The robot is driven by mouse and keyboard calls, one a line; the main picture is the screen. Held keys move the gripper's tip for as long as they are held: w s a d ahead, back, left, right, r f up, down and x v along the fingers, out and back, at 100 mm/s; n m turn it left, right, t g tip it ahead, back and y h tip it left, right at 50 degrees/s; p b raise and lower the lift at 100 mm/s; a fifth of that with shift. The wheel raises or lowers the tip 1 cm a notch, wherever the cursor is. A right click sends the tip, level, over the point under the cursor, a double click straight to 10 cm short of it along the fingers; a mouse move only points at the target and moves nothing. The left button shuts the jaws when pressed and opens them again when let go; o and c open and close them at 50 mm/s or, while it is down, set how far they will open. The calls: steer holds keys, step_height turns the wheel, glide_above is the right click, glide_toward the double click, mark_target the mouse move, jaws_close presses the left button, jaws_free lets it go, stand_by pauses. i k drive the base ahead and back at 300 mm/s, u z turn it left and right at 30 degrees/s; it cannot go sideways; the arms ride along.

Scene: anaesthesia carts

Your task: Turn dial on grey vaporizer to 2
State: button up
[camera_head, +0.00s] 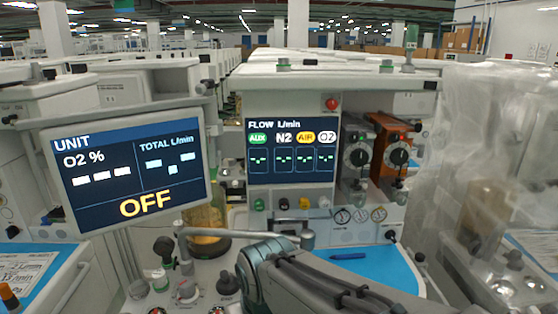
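The grey vaporizer (357,185) stands on the cart's back panel, right of the flow screen. Its round dark dial (358,158) faces me, with a light mark on it. The dial's numbers are too small to read. An orange vaporizer (380,165) with a similar dark dial stands just to its right. My arm crosses the lower middle of the view, in front of the cart and below the vaporizers. My gripper is not visible, and no part of my arm shows touching the grey dial.
A tilted monitor (135,170) reading OFF stands at left. The flow screen (290,152) is left of the grey vaporizer. Small gauges (342,216) sit below it. A blue work surface (365,268) holds a pen (348,256). Clear plastic sheeting (480,150) covers equipment at right.

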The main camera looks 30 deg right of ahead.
mark_target(358, 158)
steer(key=u, duration=0.4)
steer(key=k, duration=0.35)
steer(key=z, duration=1.15)
steer(key=i, duration=0.5)
